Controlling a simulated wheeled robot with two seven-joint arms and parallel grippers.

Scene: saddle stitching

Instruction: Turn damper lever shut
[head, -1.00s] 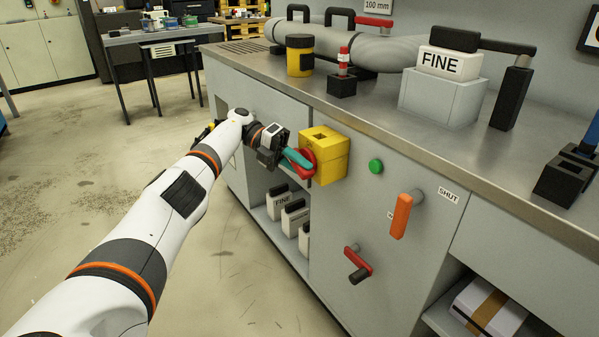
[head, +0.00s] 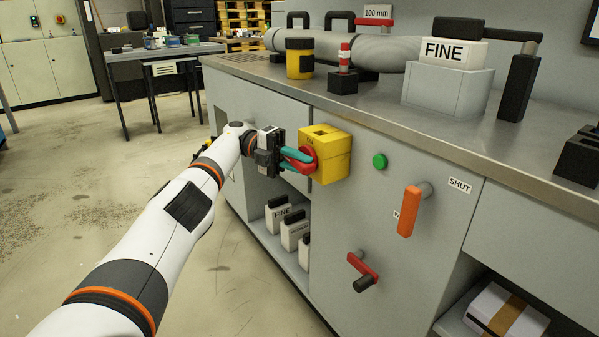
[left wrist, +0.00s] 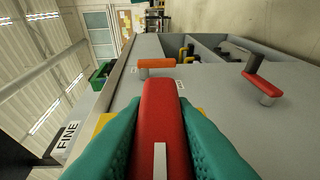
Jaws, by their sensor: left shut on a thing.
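The orange lever (head: 408,211) hangs down, slightly tilted, from a grey pivot on the cabinet front. A SHUT label (head: 459,185) is to the right of its pivot; another label is partly hidden behind it. The lever also shows in the left wrist view (left wrist: 156,64), apart from my gripper. My left gripper (head: 302,160) is shut on the red rotary handle (left wrist: 162,115) of the yellow box (head: 335,158). Its teal fingers lie on both sides of the handle. My right gripper is not in view.
A green button (head: 380,161) and a red crank with a black grip (head: 363,271) are on the same panel. The steel worktop (head: 400,125) juts out above. An open shelf with white packs (head: 290,225) is below the yellow box. The floor at left is clear.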

